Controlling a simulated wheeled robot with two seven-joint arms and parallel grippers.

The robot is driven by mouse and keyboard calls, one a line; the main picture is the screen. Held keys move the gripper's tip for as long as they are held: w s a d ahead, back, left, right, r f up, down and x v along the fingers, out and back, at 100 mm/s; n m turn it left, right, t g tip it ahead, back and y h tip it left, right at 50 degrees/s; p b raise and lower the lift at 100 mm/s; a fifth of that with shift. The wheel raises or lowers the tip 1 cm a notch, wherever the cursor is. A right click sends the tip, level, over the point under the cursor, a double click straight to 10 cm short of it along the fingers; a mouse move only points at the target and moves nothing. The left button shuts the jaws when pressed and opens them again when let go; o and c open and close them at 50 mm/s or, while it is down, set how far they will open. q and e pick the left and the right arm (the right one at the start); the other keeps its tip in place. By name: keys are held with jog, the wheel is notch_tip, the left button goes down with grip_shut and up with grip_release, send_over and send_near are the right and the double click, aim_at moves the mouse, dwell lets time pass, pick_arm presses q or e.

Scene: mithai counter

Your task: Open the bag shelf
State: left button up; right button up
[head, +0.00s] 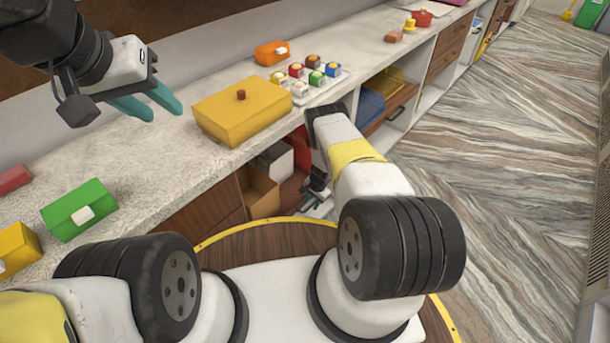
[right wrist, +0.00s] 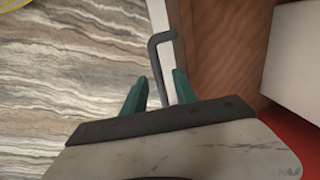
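A dark handle (right wrist: 156,62) stands out from a narrow white edge (right wrist: 160,20) in the right wrist view. My right gripper (right wrist: 159,90) has one teal finger on each side of the handle's lower part. Gaps show beside the bar, so the fingers look open around it. A compartment there shows a cardboard box (head: 262,192) and a white box (head: 277,160). Whether the handle belongs to this shelf I cannot tell. My left gripper (head: 148,102) is open and empty above the counter.
The counter (head: 185,165) carries a yellow box (head: 240,118), a green box (head: 80,212), an orange box (head: 272,53) and a tray of small sweets (head: 338,82). A wooden panel (right wrist: 225,45) stands right of the handle. Striped floor (head: 500,140) is clear on the right.

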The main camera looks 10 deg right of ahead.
grip_shut()
dwell(1.4)
